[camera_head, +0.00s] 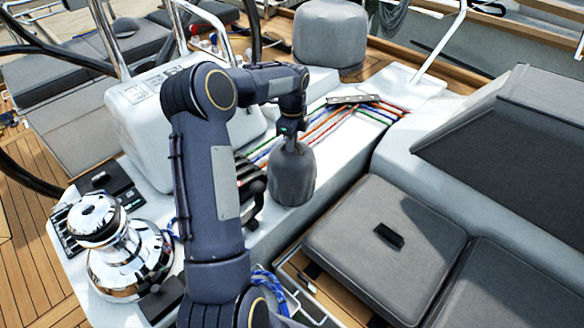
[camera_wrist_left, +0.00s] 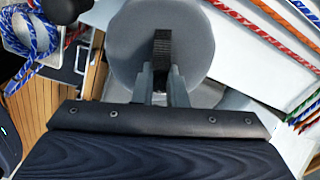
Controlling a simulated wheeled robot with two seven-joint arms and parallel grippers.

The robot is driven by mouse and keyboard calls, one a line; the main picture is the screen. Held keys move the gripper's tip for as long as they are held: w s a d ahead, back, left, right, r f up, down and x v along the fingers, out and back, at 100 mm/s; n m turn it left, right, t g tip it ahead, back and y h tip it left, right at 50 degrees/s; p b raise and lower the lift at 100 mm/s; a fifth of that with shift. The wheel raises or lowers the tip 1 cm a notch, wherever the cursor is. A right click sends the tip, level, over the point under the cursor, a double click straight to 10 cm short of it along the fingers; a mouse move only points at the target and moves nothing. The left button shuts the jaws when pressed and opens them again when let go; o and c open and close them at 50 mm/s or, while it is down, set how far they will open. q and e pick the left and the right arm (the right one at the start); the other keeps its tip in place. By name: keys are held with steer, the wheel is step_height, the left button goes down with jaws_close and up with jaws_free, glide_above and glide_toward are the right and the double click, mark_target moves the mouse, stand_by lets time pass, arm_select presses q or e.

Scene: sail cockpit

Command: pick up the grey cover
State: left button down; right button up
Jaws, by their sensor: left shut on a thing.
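The grey cover (camera_head: 292,180) is a soft, rounded dome by the coloured ropes in the middle of the head view. My left gripper (camera_head: 290,142) is directly above it, pointing down at its top. In the left wrist view the cover (camera_wrist_left: 135,45) shows as a round grey top with a black strap (camera_wrist_left: 162,48). My left gripper's fingers (camera_wrist_left: 162,82) are shut on this strap. What is under the cover is hidden, and I cannot tell whether it is raised. My right gripper is not in view.
A chrome winch (camera_head: 128,255) stands bare at lower left. Coloured ropes (camera_head: 335,122) run behind the cover. Black clutch levers (camera_head: 250,190) are close to its left. Grey seat cushions (camera_head: 385,245) lie at right. Another large grey cover (camera_head: 330,35) stands at the back.

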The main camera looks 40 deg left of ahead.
arm_select(q)
steer(key=shift+r+p, duration=2.05)
steer(key=shift+r, duration=0.5)
steer(key=shift+d, duration=0.1)
